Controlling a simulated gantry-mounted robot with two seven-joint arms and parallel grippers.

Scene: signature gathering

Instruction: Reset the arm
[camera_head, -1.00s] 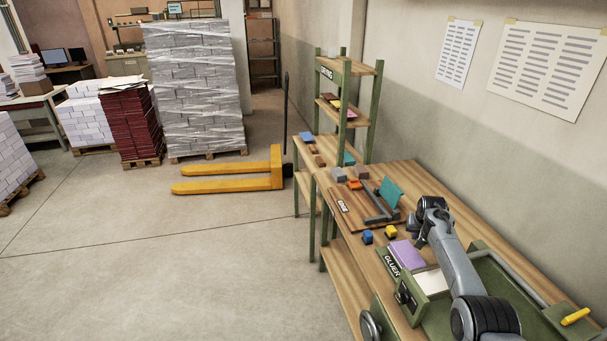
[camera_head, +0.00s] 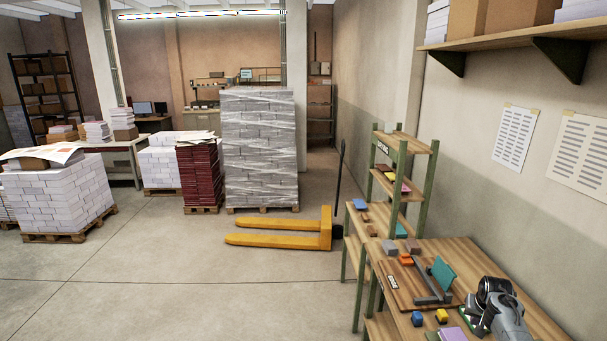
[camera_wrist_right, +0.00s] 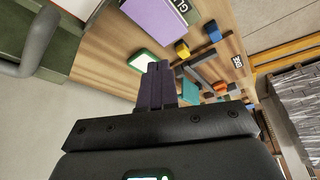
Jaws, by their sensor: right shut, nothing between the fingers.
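My right gripper (camera_head: 472,318) is above the wooden workbench (camera_head: 522,312) at the lower right of the head view, with its arm behind it. In the right wrist view the two dark fingers (camera_wrist_right: 158,84) are together and empty. Beyond the fingertips lie a purple book (camera_wrist_right: 158,24) and a white pad with a green edge (camera_wrist_right: 142,62). The fingers look apart from the bench and hold none of these things. My left gripper is in no view.
A yellow block (camera_head: 441,316), a blue block (camera_head: 417,319) and a teal-plated grey device (camera_head: 443,273) sit on the bench. A green-framed shelf (camera_head: 427,185) stands behind. A yellow pallet jack (camera_head: 280,240) is on the open floor, near wrapped pallets (camera_head: 260,150).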

